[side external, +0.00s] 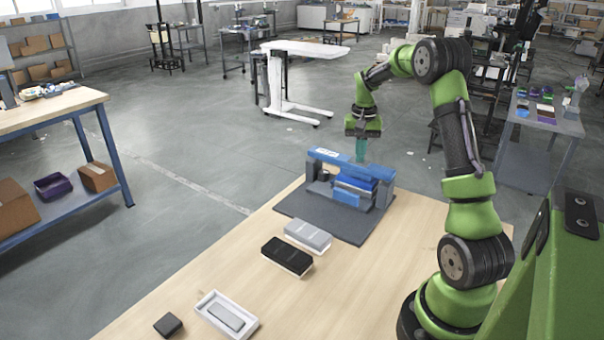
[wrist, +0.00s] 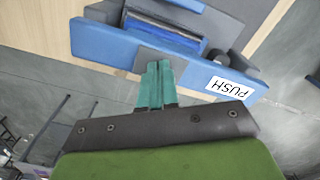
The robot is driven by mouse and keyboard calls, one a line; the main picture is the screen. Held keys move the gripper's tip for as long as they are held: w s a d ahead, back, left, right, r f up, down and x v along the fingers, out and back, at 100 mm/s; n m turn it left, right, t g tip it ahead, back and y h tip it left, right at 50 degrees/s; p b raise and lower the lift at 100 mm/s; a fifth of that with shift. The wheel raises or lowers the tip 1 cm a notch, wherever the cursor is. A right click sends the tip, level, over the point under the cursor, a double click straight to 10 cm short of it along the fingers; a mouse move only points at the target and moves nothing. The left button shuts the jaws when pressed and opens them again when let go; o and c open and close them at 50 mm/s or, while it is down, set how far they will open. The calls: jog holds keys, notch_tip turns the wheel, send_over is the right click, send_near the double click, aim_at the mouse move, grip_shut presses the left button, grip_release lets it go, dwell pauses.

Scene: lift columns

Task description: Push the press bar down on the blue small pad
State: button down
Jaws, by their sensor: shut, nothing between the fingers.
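The press stands on a dark grey mat (side external: 335,222) at the table's far end. Its blue press bar (side external: 330,157) runs across the top, with a white label on it.
On the wooden table nearer the camera lie a grey-topped box (side external: 307,235), a black-topped box (side external: 287,256), a white tray (side external: 250,326) holding a grey block, and a small dark block (side external: 168,324). The table's right side before my base is clear.

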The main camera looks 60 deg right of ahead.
notch_tip(320, 180, up, 9)
jog(key=shift+f, duration=0.2)
dwell(0.6)
dwell(0.6)
jog(key=a+r+n+t, duration=0.2)
jog(key=a+r, duration=0.3)
jog(key=a, duration=0.5)
jog(key=a+r+n+t, duration=0.25)
jog(key=a+r, duration=0.35)
jog(key=a, duration=0.5)
jog(key=s+a+f+n+t+y, duration=0.1)
jog(key=s+a+n, duration=0.2)
jog(key=s+a, duration=0.6)
jog(key=s+a+f+t+y, duration=0.1)
jog(key=s+a+f, duration=0.1)
jog(key=a+f, duration=0.3)
jog(key=shift+a+f+t, duration=0.35)
jog(key=shift+a+f, duration=0.05)
jog(key=shift+f, duration=0.4)
jog(key=shift+n, duration=0.25)
